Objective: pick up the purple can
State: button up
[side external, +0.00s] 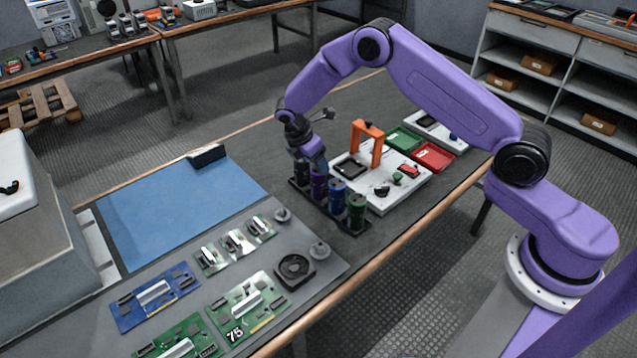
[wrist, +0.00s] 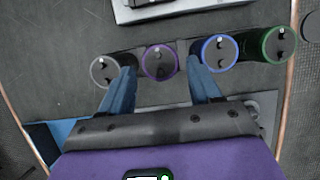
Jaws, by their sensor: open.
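The purple can (side external: 319,186) stands upright in a row of cans on a dark base, between a dark can and the blue can (side external: 338,198). In the wrist view the purple can (wrist: 158,63) is seen from above with two terminals on its top. My gripper (wrist: 160,70) is open, its blue fingers on either side of the purple can. One finger overlaps the edge of the dark can (wrist: 104,71), the other the edge of the blue can (wrist: 214,52). In the side view my gripper (side external: 312,165) is just above the row. Whether the fingers touch the can is hidden.
The green can (side external: 357,212) ends the row, and the gaps between cans are narrow. Behind is a white panel with an orange arch (side external: 367,142), beside green (side external: 405,139) and red (side external: 433,156) trays. Circuit boards and a blue mat (side external: 180,205) lie to the left.

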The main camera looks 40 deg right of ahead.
aim_at(319, 182)
jog(key=shift+x, duration=3.35)
jog(key=shift+a, duration=0.15)
jog(key=c, duration=0.9)
